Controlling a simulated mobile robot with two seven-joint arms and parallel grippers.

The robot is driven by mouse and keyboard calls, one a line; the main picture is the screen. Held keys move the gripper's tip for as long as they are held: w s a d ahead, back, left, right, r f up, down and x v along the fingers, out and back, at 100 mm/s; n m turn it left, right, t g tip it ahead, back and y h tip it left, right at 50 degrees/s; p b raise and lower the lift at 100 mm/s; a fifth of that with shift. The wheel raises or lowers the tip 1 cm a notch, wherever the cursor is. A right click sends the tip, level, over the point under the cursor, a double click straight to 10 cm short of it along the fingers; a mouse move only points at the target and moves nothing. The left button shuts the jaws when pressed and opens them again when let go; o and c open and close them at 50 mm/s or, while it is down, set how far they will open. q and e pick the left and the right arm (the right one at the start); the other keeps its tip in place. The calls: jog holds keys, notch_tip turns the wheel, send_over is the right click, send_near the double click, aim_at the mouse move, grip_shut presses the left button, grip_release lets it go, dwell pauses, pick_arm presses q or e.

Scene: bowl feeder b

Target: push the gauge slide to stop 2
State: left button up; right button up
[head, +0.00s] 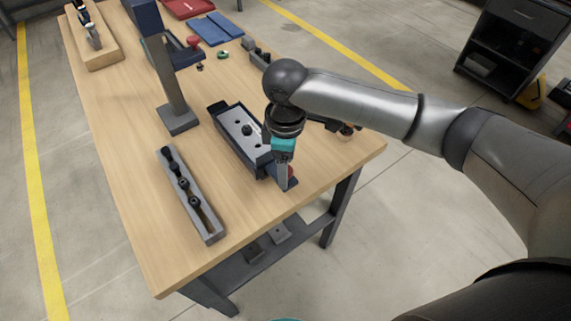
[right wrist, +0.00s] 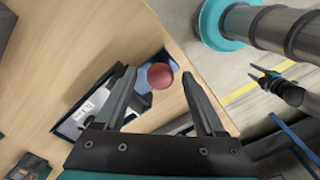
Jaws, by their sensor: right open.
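A dark gauge fixture (head: 222,108) with a pale top plate and black knobs lies near the table's right edge. It also shows in the right wrist view (right wrist: 70,127), with a small white label. A red ball knob (right wrist: 160,76), apparently the slide's handle, stands at its near end, partly hidden in the head view (head: 291,170). My right gripper (head: 284,184) points down there. In the right wrist view my right gripper (right wrist: 162,84) is open, the knob between its fingers, nearer the left one; contact is unclear. My left gripper (right wrist: 258,75) appears small over the floor; its opening is unclear.
A grey slotted rail (head: 207,221) with several black knobs lies left of the fixture. A grey post stand (head: 176,117) rises behind. Blue (head: 215,28) and red (head: 187,7) trays lie at the back. The table's front left is bare wood.

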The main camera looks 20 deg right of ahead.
grip_shut()
dwell(0.6)
dwell(0.8)
